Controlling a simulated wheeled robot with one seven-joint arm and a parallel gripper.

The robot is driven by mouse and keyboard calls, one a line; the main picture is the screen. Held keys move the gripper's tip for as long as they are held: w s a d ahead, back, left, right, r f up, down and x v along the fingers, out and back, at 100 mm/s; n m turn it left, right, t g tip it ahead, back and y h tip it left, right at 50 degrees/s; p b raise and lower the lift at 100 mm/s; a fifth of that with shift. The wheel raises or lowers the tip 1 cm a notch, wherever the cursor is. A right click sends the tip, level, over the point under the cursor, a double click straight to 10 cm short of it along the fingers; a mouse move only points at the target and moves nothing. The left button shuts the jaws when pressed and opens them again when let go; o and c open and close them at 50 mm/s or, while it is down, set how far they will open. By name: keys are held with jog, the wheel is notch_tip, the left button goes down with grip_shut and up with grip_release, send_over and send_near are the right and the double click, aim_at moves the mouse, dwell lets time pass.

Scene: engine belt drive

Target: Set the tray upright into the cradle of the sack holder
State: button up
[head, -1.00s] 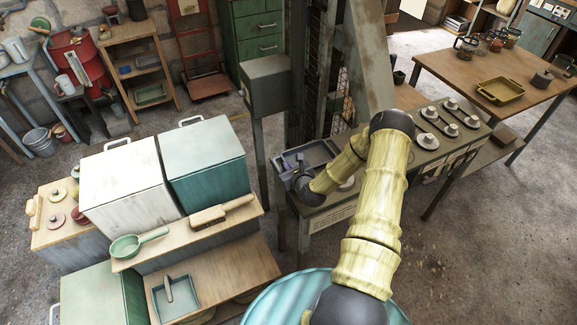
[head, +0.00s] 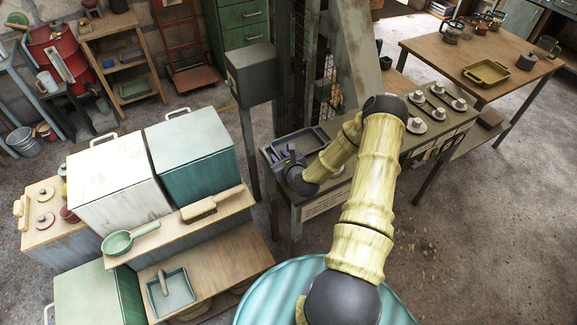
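A grey rectangular tray (head: 309,141) lies flat at the left end of the green workbench. My gripper (head: 279,157) is low at the tray's near left side, beyond my dark wrist. Its fingers are small, dark and partly hidden. I cannot tell whether they are open or shut, or whether they touch the tray. I cannot identify a sack holder with a cradle for certain. A red upright frame like a hand truck (head: 190,72) stands by the back wall.
A teal tray (head: 181,289) sits on the low wooden step, and a yellow tray (head: 486,73) on the right table. A green box on a post (head: 250,74) stands left of the workbench (head: 390,170). White and teal bins are at left.

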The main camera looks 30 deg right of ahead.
jog(key=b+v, duration=0.1)
jog(key=v, duration=0.9)
jog(key=shift+s+r, duration=0.15)
jog(key=shift+s, duration=0.1)
jog(key=shift+a, duration=0.1)
jog(key=shift+w+a+n, duration=0.1)
jog(key=shift+a+n, duration=0.2)
jog(key=shift+n, duration=0.4)
jog(key=s+a+r+n+g, duration=0.5)
jog(key=r+n, duration=0.4)
jog(key=n, duration=0.7)
jog(key=s+a+r+n+g, duration=0.6)
jog(key=s+a+r+n, duration=0.2)
jog(key=n, duration=0.9)
jog(key=s+r, duration=0.1)
jog(key=s, duration=0.1)
jog(key=shift+s+a+r, duration=0.2)
jog(key=shift+s+r, duration=0.05)
jog(key=shift+r, duration=0.05)
